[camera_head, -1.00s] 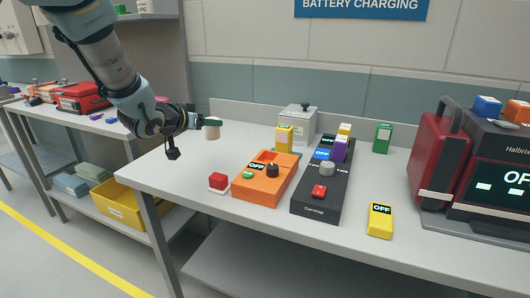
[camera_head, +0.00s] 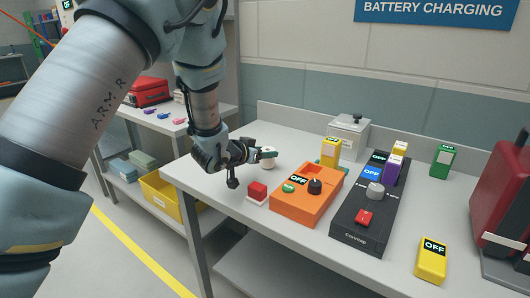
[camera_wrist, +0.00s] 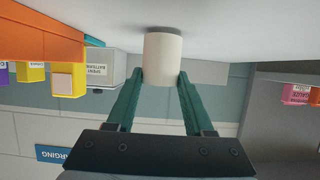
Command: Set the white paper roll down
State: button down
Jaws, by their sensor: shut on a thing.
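My gripper (camera_head: 268,154) reaches in level from the left and is shut on the roll. The fingers partly cover the roll in the head view.
A grey spent-batteries box (camera_head: 349,135) is behind. A yellow battery (camera_head: 432,261) lies near the front. The bench between roll and grey box is clear.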

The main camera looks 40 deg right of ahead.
jog(key=shift+f, duration=0.15)
jog(key=shift+f, duration=0.2)
jog(key=shift+c, duration=1.4)
grip_release()
jog(key=shift+r, duration=0.15)
jog(key=shift+a+r, duration=0.1)
jog(key=shift+a, duration=0.05)
jog(key=b+v, duration=0.2)
jog(key=v, duration=0.9)
jog(key=shift+a, duration=0.35)
